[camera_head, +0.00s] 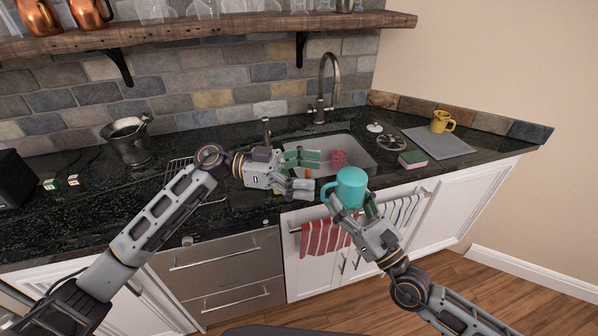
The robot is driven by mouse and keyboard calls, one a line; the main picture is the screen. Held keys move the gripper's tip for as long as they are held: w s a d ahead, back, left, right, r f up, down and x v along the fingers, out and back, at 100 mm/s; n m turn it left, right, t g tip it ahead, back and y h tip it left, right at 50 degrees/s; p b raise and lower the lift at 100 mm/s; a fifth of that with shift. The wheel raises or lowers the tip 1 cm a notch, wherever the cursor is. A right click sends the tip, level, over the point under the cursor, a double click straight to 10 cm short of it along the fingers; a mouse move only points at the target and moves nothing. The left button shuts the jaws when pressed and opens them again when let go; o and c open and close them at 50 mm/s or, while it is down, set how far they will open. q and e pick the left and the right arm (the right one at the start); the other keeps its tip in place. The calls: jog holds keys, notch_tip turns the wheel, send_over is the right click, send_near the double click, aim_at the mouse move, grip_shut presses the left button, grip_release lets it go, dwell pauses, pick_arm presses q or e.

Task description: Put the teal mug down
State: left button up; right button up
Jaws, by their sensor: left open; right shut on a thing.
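The teal mug (350,187) is held upright in my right gripper (355,205), in front of the counter's front edge near the sink. Its handle points left. My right gripper is shut on it, and the mug hides part of the fingers. My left gripper (308,173) is open over the front of the sink, to the left of the mug and apart from it. A pink-red cup (338,159) is in the sink (358,156), behind the teal mug.
A grey mat (452,146) with a yellow mug (441,122) lies on the right of the dark counter (490,148). A green and pink sponge (412,159) lies right of the sink. A tall faucet (327,85) stands behind it. A metal mortar (128,140) stands left.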

aim_at(338, 176)
pick_arm(q)
jog(key=shift+s+d, duration=0.2)
jog(key=shift+d, duration=2.05)
jog(key=shift+s+d, duration=0.2)
jog(key=shift+d, duration=2)
jog(key=c, duration=1.3)
pick_arm(e)
jog(key=o, duration=1.3)
jog(key=shift+s+d+f, duration=0.1)
jog(key=shift+v, duration=5.85)
